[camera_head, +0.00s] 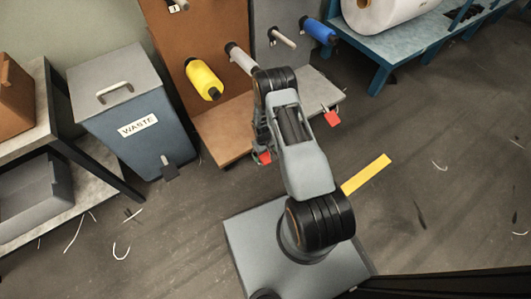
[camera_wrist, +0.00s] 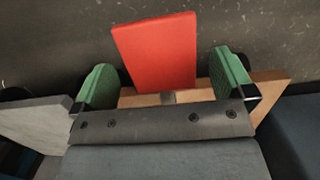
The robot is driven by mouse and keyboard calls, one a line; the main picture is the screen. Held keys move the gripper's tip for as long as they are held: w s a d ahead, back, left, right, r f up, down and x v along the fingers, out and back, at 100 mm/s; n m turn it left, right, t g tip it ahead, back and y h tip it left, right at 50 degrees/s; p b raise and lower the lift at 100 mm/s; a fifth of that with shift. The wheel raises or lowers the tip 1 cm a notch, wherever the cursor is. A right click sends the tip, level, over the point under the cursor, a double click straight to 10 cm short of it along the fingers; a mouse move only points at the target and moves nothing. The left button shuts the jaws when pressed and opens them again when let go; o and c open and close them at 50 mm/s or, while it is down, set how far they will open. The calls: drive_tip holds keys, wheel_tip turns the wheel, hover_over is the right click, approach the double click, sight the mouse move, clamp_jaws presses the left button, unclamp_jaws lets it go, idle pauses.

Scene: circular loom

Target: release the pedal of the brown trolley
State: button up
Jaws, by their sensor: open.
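The brown trolley (camera_head: 222,137) stands at the upper middle of the head view, with a brown back panel and a yellow spool. Its red pedal (camera_head: 264,157) shows at the front edge of its base, partly hidden by my arm. In the wrist view the red pedal (camera_wrist: 157,50) is large, on a short grey stem in front of the brown base (camera_wrist: 270,92). My gripper (camera_head: 261,148) is low at the pedal. In the wrist view its green-padded fingers (camera_wrist: 165,78) are open, one on each side of the pedal, with gaps. I cannot tell whether it touches the pedal.
A grey trolley (camera_head: 321,92) with its own red pedal (camera_head: 332,118) stands close on the right. A blue waste bin (camera_head: 130,125) and a shelf (camera_head: 68,215) are on the left. A yellow floor strip (camera_head: 367,174) lies right of my arm. Open floor is on the right.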

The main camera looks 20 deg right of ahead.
wheel_tip(320, 180, up, 13)
drive_tip(key=w+p, duration=0.1)
drive_tip(key=p, duration=0.3)
drive_tip(key=shift+w+a, duration=0.15)
drive_tip(key=shift+w, duration=0.2)
drive_tip(key=shift+f, duration=0.1)
drive_tip(key=s+a+r+m+t+p, duration=0.15)
drive_tip(key=r+p, duration=0.65)
drive_tip(key=r, duration=1.2)
drive_tip(key=s+a+r+n+t+p, duration=0.15)
drive_tip(key=r+p, duration=0.65)
drive_tip(key=r, duration=1.3)
drive_tip(key=s+a+r+m+t+p, duration=0.1)
drive_tip(key=s+r+p, duration=0.6)
drive_tip(key=r, duration=0.6)
drive_tip(key=s+a+r+m+t+p, duration=0.1)
drive_tip(key=s+r+p, duration=0.6)
drive_tip(key=r, duration=0.5)
drive_tip(key=shift+s+a+r, duration=0.25)
drive_tip(key=shift+s+r, duration=0.15)
drive_tip(key=shift+s, duration=0.45)
drive_tip(key=shift+c, duration=0.4)
